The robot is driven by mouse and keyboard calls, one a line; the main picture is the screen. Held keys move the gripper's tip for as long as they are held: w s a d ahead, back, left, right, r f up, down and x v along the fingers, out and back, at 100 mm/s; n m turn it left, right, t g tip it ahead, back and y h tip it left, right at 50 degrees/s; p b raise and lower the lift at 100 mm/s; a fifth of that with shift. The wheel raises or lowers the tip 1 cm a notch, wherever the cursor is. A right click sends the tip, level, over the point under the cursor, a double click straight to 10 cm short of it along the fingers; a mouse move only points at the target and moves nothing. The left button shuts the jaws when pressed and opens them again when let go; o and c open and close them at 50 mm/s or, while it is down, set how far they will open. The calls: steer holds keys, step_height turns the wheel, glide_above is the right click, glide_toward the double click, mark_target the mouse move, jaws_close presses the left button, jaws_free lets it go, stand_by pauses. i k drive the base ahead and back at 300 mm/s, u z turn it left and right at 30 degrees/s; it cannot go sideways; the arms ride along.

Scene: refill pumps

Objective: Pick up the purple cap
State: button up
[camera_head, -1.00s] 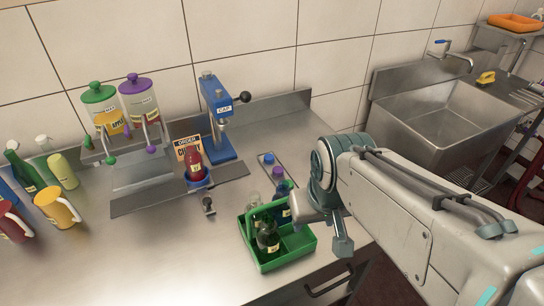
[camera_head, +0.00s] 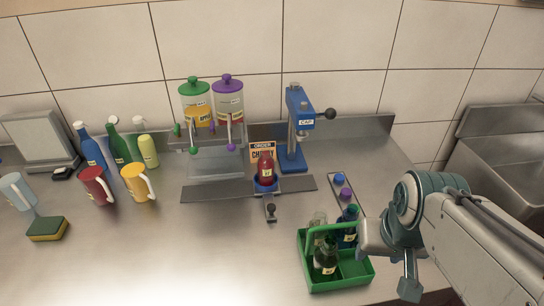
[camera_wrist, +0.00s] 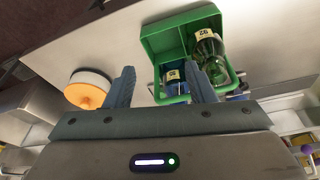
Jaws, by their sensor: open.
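The purple cap (camera_head: 345,194) sits on a narrow grey strip tray (camera_head: 352,208) on the steel counter, just in front of a blue cap (camera_head: 339,179). It is left of my arm in the head view. I cannot make it out in the wrist view. My gripper (camera_wrist: 162,86) is open, its two fingers apart with nothing held between them. The green crate shows beyond the fingers. In the head view my arm's end is right of the crate, apart from the purple cap, and my fingertips are not clear.
The green crate (camera_head: 312,274) with bottles stands in front of the strip tray. A blue cap press (camera_head: 300,125) stands behind, with a red bottle (camera_head: 265,168) to its left. A round white and orange object (camera_wrist: 88,91) shows beside a finger.

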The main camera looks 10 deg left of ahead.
mark_target(346, 193)
steer(key=u, duration=2.45)
steer(key=k, duration=0.75)
steer(key=z, duration=1.5)
steer(key=i, duration=0.5)
steer(key=u, duration=0.1)
